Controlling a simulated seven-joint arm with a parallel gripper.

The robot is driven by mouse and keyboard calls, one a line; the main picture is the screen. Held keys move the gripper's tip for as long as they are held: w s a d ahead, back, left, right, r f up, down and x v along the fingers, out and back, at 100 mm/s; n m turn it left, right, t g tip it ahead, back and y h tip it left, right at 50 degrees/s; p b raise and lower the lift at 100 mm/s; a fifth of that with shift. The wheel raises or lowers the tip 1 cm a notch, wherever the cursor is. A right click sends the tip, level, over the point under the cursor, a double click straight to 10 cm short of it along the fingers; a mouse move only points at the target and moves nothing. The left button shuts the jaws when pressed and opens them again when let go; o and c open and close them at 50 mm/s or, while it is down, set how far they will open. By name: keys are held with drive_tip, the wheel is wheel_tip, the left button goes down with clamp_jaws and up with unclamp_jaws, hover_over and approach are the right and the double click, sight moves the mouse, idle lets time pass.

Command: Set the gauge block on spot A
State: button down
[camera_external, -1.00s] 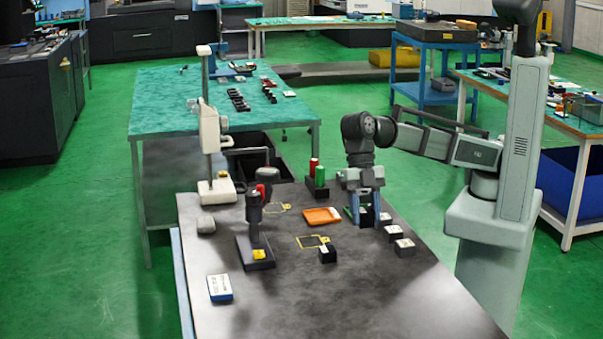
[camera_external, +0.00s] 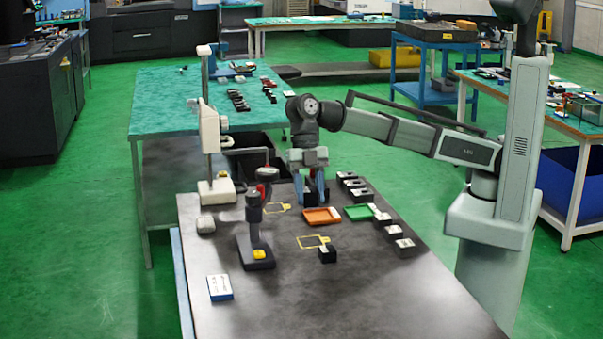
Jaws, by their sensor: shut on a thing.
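My gripper (camera_external: 313,199) points down over the far part of the dark table, just behind the orange tray. It is shut on what I take to be the gauge block, which is small and mostly hidden between the fingers. Two yellow-outlined spots are on the table. One spot (camera_external: 278,208) lies left of the gripper, and the other spot (camera_external: 311,242) lies nearer the camera, in front of the orange tray. Their letters are too small to read, so I cannot tell which is A.
The orange tray (camera_external: 322,216) and green tray (camera_external: 358,212) lie nearby. A small black block (camera_external: 327,255) stands at the near spot's edge. Several black blocks (camera_external: 393,232) line the right. A dark stand (camera_external: 255,250) and white-blue box (camera_external: 219,288) are left. The near table is clear.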

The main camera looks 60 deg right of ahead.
sight(312, 245)
drive_tip(key=shift+s+d+f, duration=0.1)
drive_tip(key=shift+f, duration=4.95)
drive_tip(key=shift+f, duration=0.15)
drive_tip(key=c, duration=0.6)
unclamp_jaws()
drive_tip(key=v, duration=1.2)
